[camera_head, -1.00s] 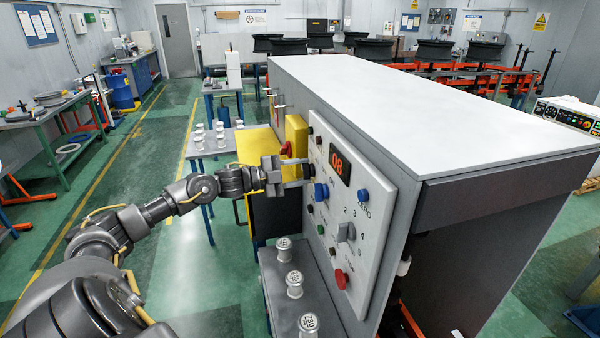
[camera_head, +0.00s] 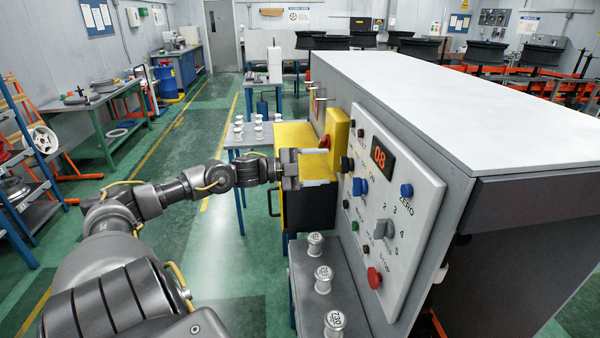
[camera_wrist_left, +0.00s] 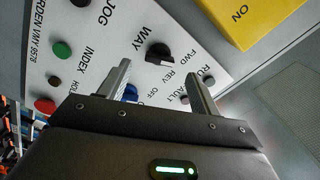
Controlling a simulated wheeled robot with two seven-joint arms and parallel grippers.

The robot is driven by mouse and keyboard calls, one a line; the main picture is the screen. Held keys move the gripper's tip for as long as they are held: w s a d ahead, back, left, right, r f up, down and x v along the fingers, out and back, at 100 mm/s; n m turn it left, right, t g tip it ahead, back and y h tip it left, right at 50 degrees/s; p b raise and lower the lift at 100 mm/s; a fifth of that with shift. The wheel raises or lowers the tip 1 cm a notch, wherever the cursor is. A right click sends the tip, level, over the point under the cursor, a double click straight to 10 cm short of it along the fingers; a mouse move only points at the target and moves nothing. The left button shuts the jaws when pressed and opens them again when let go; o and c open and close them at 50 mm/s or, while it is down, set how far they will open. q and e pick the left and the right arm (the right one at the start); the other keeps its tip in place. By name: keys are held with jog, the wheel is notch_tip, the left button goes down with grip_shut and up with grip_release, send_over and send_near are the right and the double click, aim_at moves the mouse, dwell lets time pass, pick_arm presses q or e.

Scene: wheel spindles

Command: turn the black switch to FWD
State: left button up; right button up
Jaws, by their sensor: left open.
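The black switch (camera_head: 346,164) is on the white control panel, left of the red "08" display. My right gripper is not in view.
The panel (camera_head: 405,182) also carries a blue knob (camera_head: 360,187), a grey selector (camera_head: 384,230) and a red stop button (camera_head: 374,277). A yellow box (camera_head: 337,137) with a red knob is beside the panel. A grey shelf with white spindles (camera_head: 324,278) is below.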

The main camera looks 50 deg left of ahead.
pick_arm(q)
jog(key=shift+v, duration=2.7)
